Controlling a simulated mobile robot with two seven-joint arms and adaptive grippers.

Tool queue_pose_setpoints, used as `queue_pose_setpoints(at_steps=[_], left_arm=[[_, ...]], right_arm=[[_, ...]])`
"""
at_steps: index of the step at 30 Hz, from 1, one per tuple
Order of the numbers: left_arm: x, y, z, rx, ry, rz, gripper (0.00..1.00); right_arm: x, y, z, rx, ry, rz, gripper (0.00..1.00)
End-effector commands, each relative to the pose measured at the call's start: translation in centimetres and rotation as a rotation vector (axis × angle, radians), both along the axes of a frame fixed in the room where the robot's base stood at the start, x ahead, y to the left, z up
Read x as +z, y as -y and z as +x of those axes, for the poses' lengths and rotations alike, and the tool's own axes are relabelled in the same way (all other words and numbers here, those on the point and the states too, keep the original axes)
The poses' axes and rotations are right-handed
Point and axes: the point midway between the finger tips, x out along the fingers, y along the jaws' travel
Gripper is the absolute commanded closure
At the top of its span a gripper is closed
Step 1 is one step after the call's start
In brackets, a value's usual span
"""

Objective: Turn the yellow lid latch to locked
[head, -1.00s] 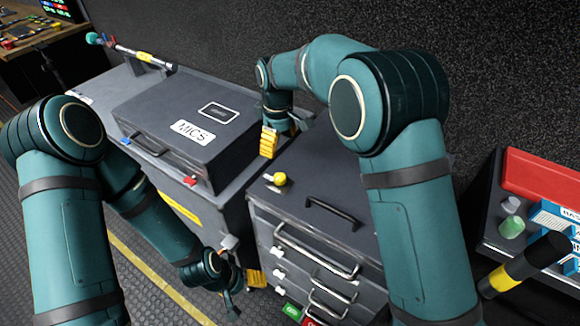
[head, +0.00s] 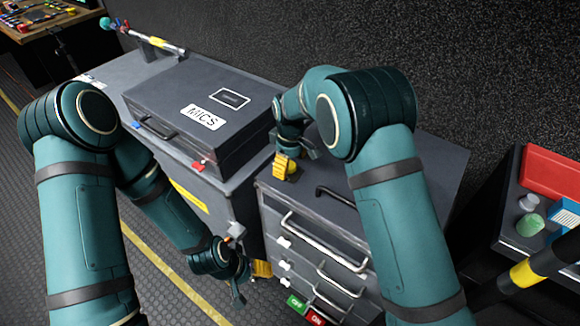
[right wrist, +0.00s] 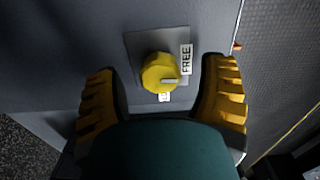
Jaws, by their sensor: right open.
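The yellow lid latch (right wrist: 158,72) is a round knob on a grey plate in the right wrist view. Its pale mark is on the side towards the label FREE (right wrist: 186,60); a second label (right wrist: 164,97) below it is partly hidden. My right gripper (right wrist: 160,80) is open, with one yellow finger on each side of the knob and visible gaps between. In the head view my right gripper (head: 285,166) is over the left part of the grey drawer cabinet's top (head: 335,178) and largely hides the latch. My left gripper (head: 250,282) hangs low before the cabinets; its opening is unclear.
A black lid handle (head: 338,197) stands right of my right gripper. The MICS case (head: 190,115) lies on the neighbouring cabinet at left. Drawer handles (head: 315,245) project from the cabinet front.

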Motion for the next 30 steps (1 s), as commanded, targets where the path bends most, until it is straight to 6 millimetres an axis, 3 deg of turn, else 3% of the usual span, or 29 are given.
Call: queue_pose_setpoints(at_steps=[11,12,15,18,30], left_arm=[[-0.09,0.00,0.04,0.000,0.001,0.000,0.29],[-0.09,0.00,0.04,0.000,0.001,0.000,0.29],[-0.09,0.00,0.04,0.000,0.001,0.000,0.29],[-0.09,0.00,0.04,0.000,0.001,0.000,0.29],[0.29,0.00,-0.03,0.000,-0.001,0.000,0.29]], right_arm=[[-0.55,0.02,0.01,0.000,0.001,-0.001,0.29],[-0.55,0.03,0.01,0.000,0.000,0.000,0.35],[-0.54,0.02,0.01,0.000,0.000,0.000,0.70],[-0.54,0.02,0.01,0.000,0.001,-0.001,0.99],[-0.48,0.03,-0.01,-0.058,-0.001,-0.001,1.00]])
